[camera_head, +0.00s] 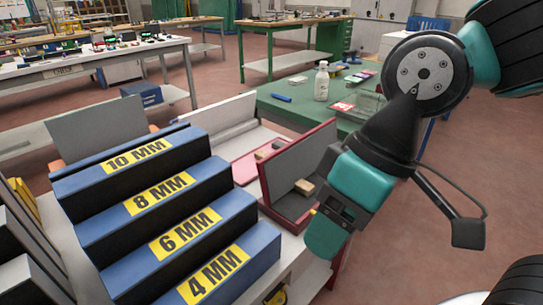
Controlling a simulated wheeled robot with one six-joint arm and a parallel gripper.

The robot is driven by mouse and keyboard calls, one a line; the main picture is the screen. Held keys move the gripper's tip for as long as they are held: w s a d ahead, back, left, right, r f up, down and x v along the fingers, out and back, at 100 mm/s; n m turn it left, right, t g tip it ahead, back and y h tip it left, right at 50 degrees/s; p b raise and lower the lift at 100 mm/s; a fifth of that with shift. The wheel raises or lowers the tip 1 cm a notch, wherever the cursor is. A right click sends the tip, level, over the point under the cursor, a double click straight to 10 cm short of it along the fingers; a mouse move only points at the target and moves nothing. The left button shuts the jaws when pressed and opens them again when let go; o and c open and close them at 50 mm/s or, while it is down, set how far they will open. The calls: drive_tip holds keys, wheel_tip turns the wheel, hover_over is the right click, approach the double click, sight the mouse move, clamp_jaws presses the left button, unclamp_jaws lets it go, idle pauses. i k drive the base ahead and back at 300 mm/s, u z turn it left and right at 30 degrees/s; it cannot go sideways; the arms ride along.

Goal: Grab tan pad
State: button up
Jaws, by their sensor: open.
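A small tan pad (304,187) sits inside the red-edged grey bin (292,207) right of the centre, close to its right side. A second small tan block (277,145) and a dark one beside it lie farther back, on the pink surface. My gripper (325,222) hangs at the right of the bin, its teal end pointing down and left. It is open and appears empty. It looks apart from the tan pad, slightly below and right of it in the picture. The gap between the fingers is partly hidden by the gripper itself.
Blue stepped racks marked 10 MM, 8 MM, 6 MM and 4 MM (213,273) fill the left front. The bin's tall grey back panel (297,160) stands behind the pad. A green table (290,108) with a white bottle (321,81) is behind. Open floor lies at the right.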

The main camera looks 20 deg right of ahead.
sight(259, 155)
drive_tip(key=k, duration=0.5)
drive_tip(key=z, duration=1.6)
drive_tip(key=i, duration=1.4)
drive_tip(key=u, duration=2.6)
drive_tip(key=i, duration=0.5)
drive_tip(key=u, duration=0.05)
